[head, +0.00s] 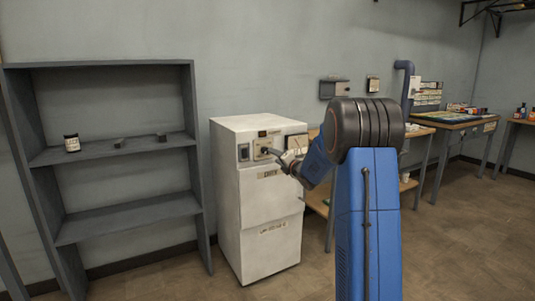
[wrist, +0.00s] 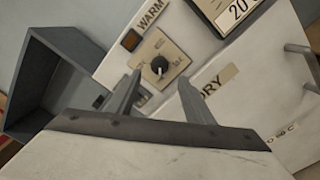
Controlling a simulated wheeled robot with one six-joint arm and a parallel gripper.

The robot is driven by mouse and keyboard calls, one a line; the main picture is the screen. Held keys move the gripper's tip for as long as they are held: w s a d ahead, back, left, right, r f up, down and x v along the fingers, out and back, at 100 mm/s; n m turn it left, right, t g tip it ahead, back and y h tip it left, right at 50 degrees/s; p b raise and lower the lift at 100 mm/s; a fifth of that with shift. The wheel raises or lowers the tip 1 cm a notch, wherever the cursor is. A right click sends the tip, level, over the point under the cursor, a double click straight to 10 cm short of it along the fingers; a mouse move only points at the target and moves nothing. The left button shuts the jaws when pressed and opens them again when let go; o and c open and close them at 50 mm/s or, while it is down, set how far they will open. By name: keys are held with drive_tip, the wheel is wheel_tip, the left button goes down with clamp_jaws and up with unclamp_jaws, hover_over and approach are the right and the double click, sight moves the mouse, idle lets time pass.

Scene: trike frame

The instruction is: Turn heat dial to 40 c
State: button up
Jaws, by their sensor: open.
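The heat dial (wrist: 159,66) is a small black round knob on a beige plate (wrist: 174,54) with small markings that I cannot read clearly. It sits on the front of a white cabinet (head: 268,218). In the wrist view a display (wrist: 238,10) beside it reads 20. My gripper (wrist: 160,78) is open and empty. Its two fingers point toward the dial, one on each side in the picture, and I cannot tell how much gap is left. In the head view my gripper (head: 284,159) is in front of the cabinet's upper panel, partly covering it.
An amber light (wrist: 131,39) labelled WARM is next to the dial plate. A DRY label (wrist: 218,79) and handles (wrist: 299,49) are on the front below. A grey shelf (head: 125,152) stands left of the cabinet. Workbenches (head: 455,122) are to the right.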

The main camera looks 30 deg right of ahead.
sight(266, 151)
drive_tip(key=w, duration=0.8)
drive_tip(key=shift+w+a, duration=0.15)
drive_tip(key=shift+w, duration=0.15)
drive_tip(key=c, duration=1)
